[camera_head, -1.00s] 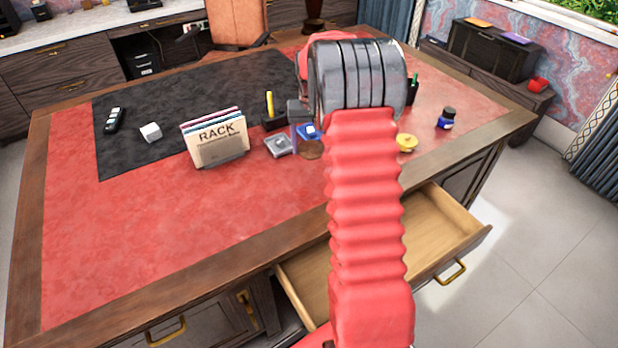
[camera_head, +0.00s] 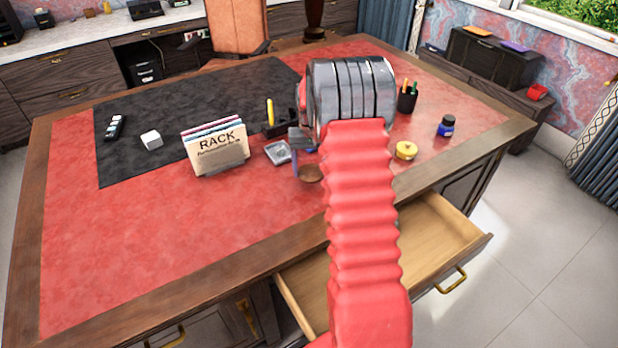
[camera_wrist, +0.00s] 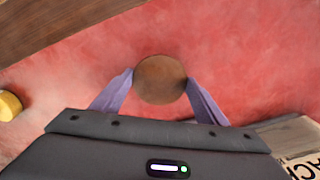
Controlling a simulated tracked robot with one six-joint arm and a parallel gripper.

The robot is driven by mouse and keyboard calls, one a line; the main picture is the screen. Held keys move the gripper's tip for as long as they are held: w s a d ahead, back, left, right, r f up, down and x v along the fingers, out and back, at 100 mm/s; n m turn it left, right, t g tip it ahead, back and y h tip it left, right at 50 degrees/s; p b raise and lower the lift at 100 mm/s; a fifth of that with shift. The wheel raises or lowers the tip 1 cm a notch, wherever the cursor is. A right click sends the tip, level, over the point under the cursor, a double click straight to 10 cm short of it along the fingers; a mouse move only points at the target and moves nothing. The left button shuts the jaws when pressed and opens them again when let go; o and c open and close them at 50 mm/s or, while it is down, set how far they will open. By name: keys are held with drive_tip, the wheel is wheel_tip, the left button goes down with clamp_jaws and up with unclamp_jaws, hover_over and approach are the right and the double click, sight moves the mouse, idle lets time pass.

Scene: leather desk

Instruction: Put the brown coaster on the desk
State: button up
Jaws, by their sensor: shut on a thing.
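The brown coaster (camera_wrist: 160,80) is a round flat disc between the two purple fingertips of my gripper (camera_wrist: 159,82) in the wrist view, with a finger touching it on each side. In the head view the coaster (camera_head: 311,173) shows at the lower end of my gripper (camera_head: 302,158), over the red leather of the desk (camera_head: 150,240). My arm hides part of the gripper there. I cannot tell whether the coaster touches the desk top or hangs just above it.
A rack of folders (camera_head: 216,148) stands left of my gripper, with a small grey tray (camera_head: 278,152) between them. A yellow round item (camera_head: 405,150) and an ink bottle (camera_head: 446,125) stand to the right. A drawer (camera_head: 440,240) hangs open below the front edge. The front-left leather is clear.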

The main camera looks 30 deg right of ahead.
sight(311, 172)
drive_tip(key=shift+f, duration=1.85)
drive_tip(key=shift+f, duration=0.15)
drive_tip(key=o, duration=1)
drive_tip(key=shift+o, duration=0.2)
wheel_tip(311, 172, up, 12)
drive_tip(key=shift+a+r, duration=0.1)
drive_tip(key=shift+r, duration=0.15)
